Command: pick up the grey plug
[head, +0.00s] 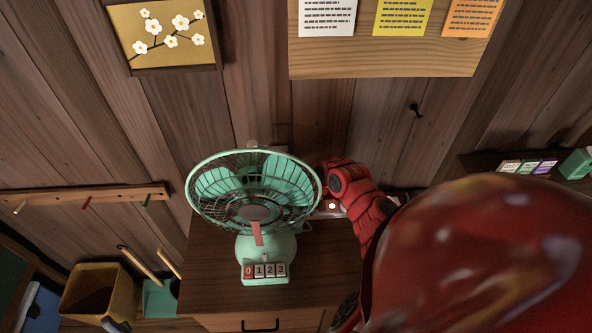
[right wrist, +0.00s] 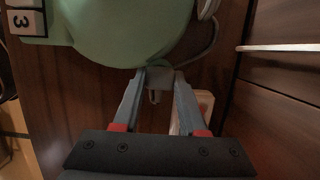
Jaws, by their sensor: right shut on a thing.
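The grey plug (right wrist: 160,77) shows in the right wrist view, between the tips of my right gripper (right wrist: 159,88), which is shut on it. A grey cord (right wrist: 211,42) curves beside the green fan (right wrist: 125,32) there. In the head view the fan (head: 262,205) stands on the wooden cabinet, and my red right arm reaches in from the right behind its right side. The right fingertips and the plug are hidden in that view. A pale power strip (head: 331,207) with a small light lies right of the fan, and partly shows in the right wrist view (right wrist: 206,104). My left gripper is not in view.
The cabinet (head: 215,295) stands against the wooden wall. The fan's base and cage are close to my right gripper. A yellow bin (head: 98,291) and green dustpan (head: 159,299) are at the left. A peg rail (head: 85,197) and a notice board (head: 385,64) hang on the wall.

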